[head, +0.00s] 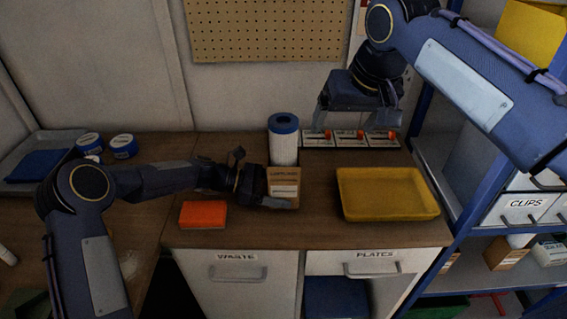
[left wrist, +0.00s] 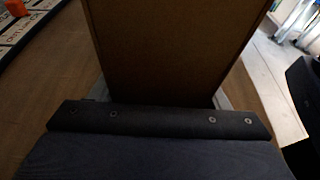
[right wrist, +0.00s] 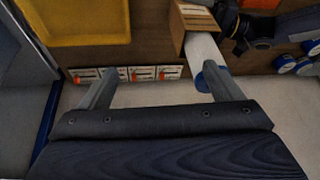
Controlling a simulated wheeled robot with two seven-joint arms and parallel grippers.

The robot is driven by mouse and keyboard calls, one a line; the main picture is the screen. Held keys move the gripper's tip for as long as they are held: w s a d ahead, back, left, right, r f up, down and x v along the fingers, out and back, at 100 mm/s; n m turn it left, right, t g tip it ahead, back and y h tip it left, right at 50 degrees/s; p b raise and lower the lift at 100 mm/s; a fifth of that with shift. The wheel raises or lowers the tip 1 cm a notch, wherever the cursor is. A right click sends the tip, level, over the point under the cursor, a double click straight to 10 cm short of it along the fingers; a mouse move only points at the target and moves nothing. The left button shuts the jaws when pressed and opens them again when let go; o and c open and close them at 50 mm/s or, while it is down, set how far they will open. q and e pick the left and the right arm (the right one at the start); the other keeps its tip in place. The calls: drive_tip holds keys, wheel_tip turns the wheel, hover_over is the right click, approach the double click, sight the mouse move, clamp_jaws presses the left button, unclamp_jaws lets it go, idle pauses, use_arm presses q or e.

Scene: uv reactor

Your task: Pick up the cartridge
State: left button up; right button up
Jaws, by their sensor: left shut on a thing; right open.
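The cartridge (head: 284,146) is a white cylinder with a blue top, standing upright in an open cardboard box (head: 284,184) on the wooden counter. My left gripper (head: 272,190) is shut on the cardboard box from its left side; the box fills the middle of the left wrist view (left wrist: 175,50). My right gripper (head: 355,118) is open and empty, fingers down, right of the cartridge and above the switch panels. In the right wrist view the white cartridge (right wrist: 204,50) sticks out of the box, its blue end beside one finger.
A yellow tray (head: 388,215) lies right of the box and an orange block (head: 203,222) lies left of it. Switch panels (head: 349,146) line the back edge. Blue-and-white rolls (head: 123,146) stand far left. A blue shelf rack borders the right side.

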wheel_tip(320, 180, up, 2)
drive_tip(key=h, duration=0.1)
hover_over(283, 131)
drive_tip(key=d, duration=0.2)
drive_tip(key=x, duration=0.3)
drive_tip(key=a+x, duration=0.1)
drive_tip(key=x, duration=0.7)
drive_tip(key=shift+w+a+f, duration=0.1)
drive_tip(key=shift+a+f, duration=0.05)
drive_tip(key=shift+f, duration=0.05)
drive_tip(key=c, duration=1.5)
wheel_tip(283, 131, up, 10)
drive_tip(key=shift+r, duration=0.1)
drive_tip(key=shift+c, duration=0.2)
use_arm(q)
drive_tip(key=o, duration=0.8)
